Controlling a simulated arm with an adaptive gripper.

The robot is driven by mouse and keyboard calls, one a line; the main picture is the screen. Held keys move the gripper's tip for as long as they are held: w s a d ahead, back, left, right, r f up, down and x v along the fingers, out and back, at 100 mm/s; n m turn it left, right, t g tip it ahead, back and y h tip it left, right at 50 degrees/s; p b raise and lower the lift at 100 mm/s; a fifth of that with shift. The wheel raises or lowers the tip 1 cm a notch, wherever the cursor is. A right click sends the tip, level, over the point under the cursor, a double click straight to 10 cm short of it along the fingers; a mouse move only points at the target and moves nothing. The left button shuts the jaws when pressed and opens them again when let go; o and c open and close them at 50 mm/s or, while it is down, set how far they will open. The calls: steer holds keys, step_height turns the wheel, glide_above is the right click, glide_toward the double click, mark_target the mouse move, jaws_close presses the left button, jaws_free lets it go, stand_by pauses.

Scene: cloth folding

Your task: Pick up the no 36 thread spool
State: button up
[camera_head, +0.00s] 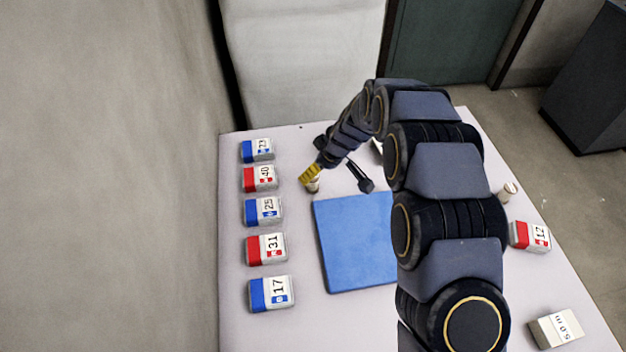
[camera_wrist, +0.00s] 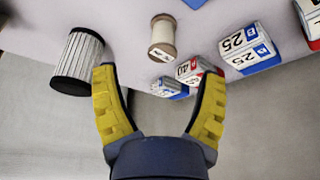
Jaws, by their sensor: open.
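A small wooden thread spool (camera_wrist: 162,36) with pale thread stands upright in the wrist view, beyond and between my fingertips. Its label is partly visible, but I cannot read the number. In the head view a spool (camera_head: 313,187) shows just below my yellow gripper (camera_head: 309,174), partly covered by it. My gripper (camera_wrist: 158,72) is open and empty in the wrist view, its two yellow fingers apart from the spool. Another small spool-like item (camera_head: 508,191) stands at the right of the table, its label unreadable.
A ribbed cylinder with dark ends (camera_wrist: 78,58) is close to the left finger. Numbered boxes, including a 25 box (camera_wrist: 247,47), stand in a column at the table's left. A blue cloth (camera_head: 350,250) lies mid-table. A 12 box (camera_head: 530,236) is at the right.

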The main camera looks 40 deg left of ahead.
steer(key=shift+a+x, duration=0.15)
steer(key=shift+x, duration=1.7)
steer(key=shift+a+x, duration=0.1)
steer(key=shift+x, duration=1.8)
steer(key=shift+s+r, duration=0.1)
steer(key=shift+s, duration=0.05)
steer(key=c, duration=1.2)
